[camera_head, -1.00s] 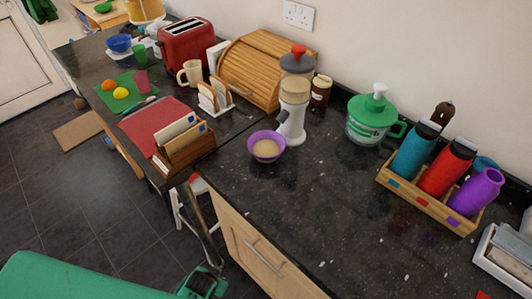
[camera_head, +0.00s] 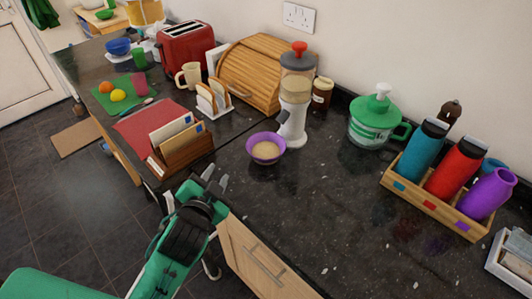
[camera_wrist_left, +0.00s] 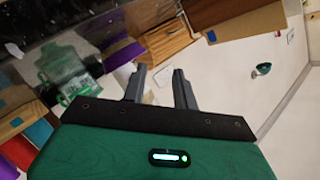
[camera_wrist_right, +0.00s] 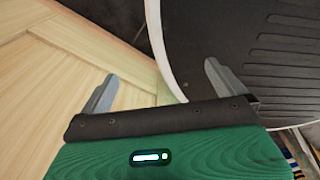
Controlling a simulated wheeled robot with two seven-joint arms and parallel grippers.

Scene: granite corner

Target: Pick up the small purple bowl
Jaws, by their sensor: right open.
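The small purple bowl (camera_head: 266,148) stands upright on the dark granite counter, near its front edge, with something beige inside. My left gripper (camera_head: 215,183) is open and empty, in front of the counter edge, below and left of the bowl and apart from it. Its two fingers (camera_wrist_left: 158,84) also show spread in the left wrist view, where a purple patch lies just beyond them; I cannot tell surely that it is the bowl. My right gripper (camera_wrist_right: 158,88) is open and empty in the right wrist view, facing pale wood and a dark ribbed surface.
A dispenser with a red knob (camera_head: 295,95) stands close behind the bowl. A wooden letter rack (camera_head: 182,147) stands left of it, near my left gripper. A green-lidded jar (camera_head: 376,118) and a bottle crate (camera_head: 432,203) are to the right. Counter right of the bowl is clear.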

